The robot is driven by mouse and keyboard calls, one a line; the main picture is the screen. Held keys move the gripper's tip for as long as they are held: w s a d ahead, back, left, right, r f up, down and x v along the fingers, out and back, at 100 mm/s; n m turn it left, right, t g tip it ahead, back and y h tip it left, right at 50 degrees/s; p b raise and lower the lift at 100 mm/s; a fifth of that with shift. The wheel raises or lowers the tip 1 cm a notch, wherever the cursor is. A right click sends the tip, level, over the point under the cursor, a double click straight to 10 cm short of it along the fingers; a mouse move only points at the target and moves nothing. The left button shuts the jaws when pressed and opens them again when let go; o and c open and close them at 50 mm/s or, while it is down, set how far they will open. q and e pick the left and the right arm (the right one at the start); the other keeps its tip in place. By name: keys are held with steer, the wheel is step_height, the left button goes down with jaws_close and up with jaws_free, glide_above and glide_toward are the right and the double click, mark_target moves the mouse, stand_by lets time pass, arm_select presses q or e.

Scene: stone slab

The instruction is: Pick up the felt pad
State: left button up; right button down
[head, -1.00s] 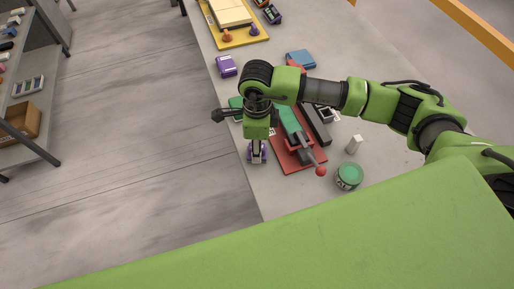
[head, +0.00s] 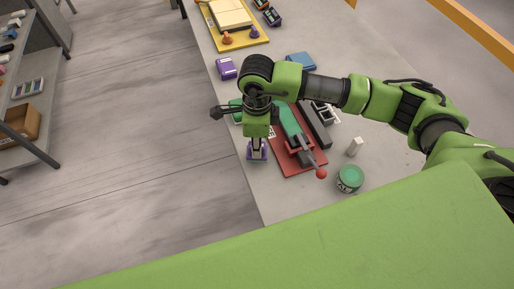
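My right arm comes in from the right, and its gripper (head: 257,151) points down near the left edge of the slab. A small purple object (head: 249,155) shows at the fingertips. I cannot tell whether the fingers are closed on it or only around it. I cannot tell for sure which item is the felt pad; this purple object may be it. Another purple item (head: 226,68) lies farther up the slab, and a flat blue item (head: 300,60) lies beyond the arm. My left gripper is not in view.
A yellow board (head: 238,40) lies at the far end. The slab (head: 250,190) is bare in front.

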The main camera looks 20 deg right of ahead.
steer(key=s+a+r+b, duration=0.5)
steer(key=s+a+r, duration=0.1)
steer(key=s+r, duration=0.5)
steer(key=shift+s+a, duration=0.25)
steer(key=shift+s, duration=0.45)
steer(key=c, duration=2.8)
jaws_free()
steer(key=shift+r, duration=0.1)
